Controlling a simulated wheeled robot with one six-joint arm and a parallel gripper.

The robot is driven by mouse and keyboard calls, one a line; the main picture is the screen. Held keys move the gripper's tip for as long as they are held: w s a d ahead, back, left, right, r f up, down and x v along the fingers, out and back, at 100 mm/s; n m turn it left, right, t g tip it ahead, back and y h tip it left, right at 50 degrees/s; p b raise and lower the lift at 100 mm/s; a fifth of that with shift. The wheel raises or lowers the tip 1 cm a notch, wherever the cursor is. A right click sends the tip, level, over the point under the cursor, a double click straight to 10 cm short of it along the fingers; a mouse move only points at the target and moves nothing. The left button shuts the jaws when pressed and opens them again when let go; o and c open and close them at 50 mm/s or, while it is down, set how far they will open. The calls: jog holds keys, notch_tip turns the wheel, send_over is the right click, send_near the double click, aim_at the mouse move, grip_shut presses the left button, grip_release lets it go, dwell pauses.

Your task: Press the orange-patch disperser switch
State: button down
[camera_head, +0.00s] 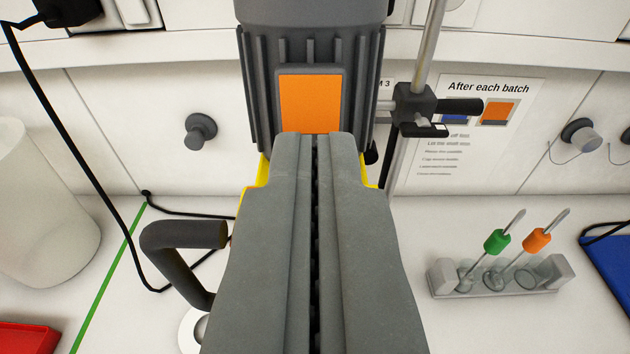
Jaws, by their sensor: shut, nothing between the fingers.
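The disperser is a dark grey ribbed motor body (258,95) at the top centre, in front of the back wall. An orange patch (310,98) in a grey frame sits on its front face. My gripper (315,137) is shut and empty, its fingers pointing away from the camera. Its fingertips overlap the bottom edge of the patch's frame in the picture. I cannot tell whether they touch it. The fingers hide what lies below the patch. No separate switch lever shows.
A metal stand rod (431,45) with a dark clamp (415,108) stands right of the disperser. A rack (505,289) with green-collared and orange-collared tools is at right. A white cylinder (40,210), black cables and a red tray (28,338) are at left. A dark handle (185,237) is left of my gripper.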

jog(key=w, duration=0.4)
jog(key=shift+w+f, duration=0.15)
jog(key=shift+f, duration=0.1)
jog(key=shift+w+f, duration=0.2)
jog(key=shift+w, duration=0.05)
jog(key=shift+w+f, duration=0.1)
jog(key=shift+f, duration=1.7)
